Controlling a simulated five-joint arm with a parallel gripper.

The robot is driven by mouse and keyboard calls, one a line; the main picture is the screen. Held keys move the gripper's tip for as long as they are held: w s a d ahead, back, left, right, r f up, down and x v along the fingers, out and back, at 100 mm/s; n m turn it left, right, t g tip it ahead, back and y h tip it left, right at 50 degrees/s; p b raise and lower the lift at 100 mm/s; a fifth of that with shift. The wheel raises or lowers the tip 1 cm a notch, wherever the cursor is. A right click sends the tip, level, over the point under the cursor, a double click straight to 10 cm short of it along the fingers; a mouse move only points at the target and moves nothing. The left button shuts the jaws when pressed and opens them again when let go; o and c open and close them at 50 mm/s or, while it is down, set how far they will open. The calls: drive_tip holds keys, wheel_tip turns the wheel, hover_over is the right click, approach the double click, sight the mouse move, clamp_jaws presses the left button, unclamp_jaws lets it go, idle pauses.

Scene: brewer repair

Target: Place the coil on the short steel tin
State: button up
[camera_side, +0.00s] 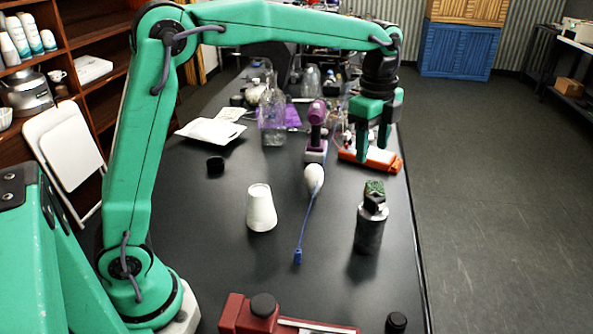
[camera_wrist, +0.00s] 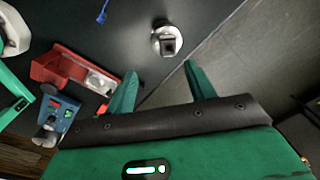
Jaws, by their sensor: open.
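A small dark block with a green top, which looks like the coil (camera_side: 374,193), sits on top of a grey metal cylinder, which looks like the steel tin (camera_side: 369,233), near the table's right edge. In the wrist view the coil (camera_wrist: 169,44) is a dark square on the tin's pale round top (camera_wrist: 158,47). My gripper (camera_side: 374,150) is open and empty, above the table and farther back than the tin in the side view. In the wrist view my gripper's fingertips (camera_wrist: 160,70) are apart, with the tin beyond them. Nothing touches the coil except the tin under it.
A white cup (camera_side: 261,208) stands to the left. A white bulb-like thing with a blue cable (camera_side: 303,230) lies between. A red device (camera_side: 262,315) and a black cap (camera_side: 396,322) are at the front. An orange tray (camera_side: 388,163) is behind, near my gripper.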

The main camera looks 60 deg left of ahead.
drive_tip(key=s+a+r+n+t, duration=0.1)
drive_tip(key=s+a+r+n, duration=0.1)
drive_tip(key=s+n, duration=0.35)
drive_tip(key=s+a+r+n+t, duration=0.2)
drive_tip(key=s+a+n, duration=0.1)
drive_tip(key=s, duration=0.5)
drive_tip(key=s+a+f+n+t, duration=0.1)
drive_tip(key=s+f+n, duration=0.1)
drive_tip(key=s+n, duration=0.2)
drive_tip(key=s+a+f+n+t, duration=0.1)
drive_tip(key=s+f+n, duration=0.2)
drive_tip(key=s, duration=0.4)
drive_tip(key=shift+s+f+n, duration=0.3)
drive_tip(key=shift+s+n, duration=0.05)
drive_tip(key=shift+n, duration=0.1)
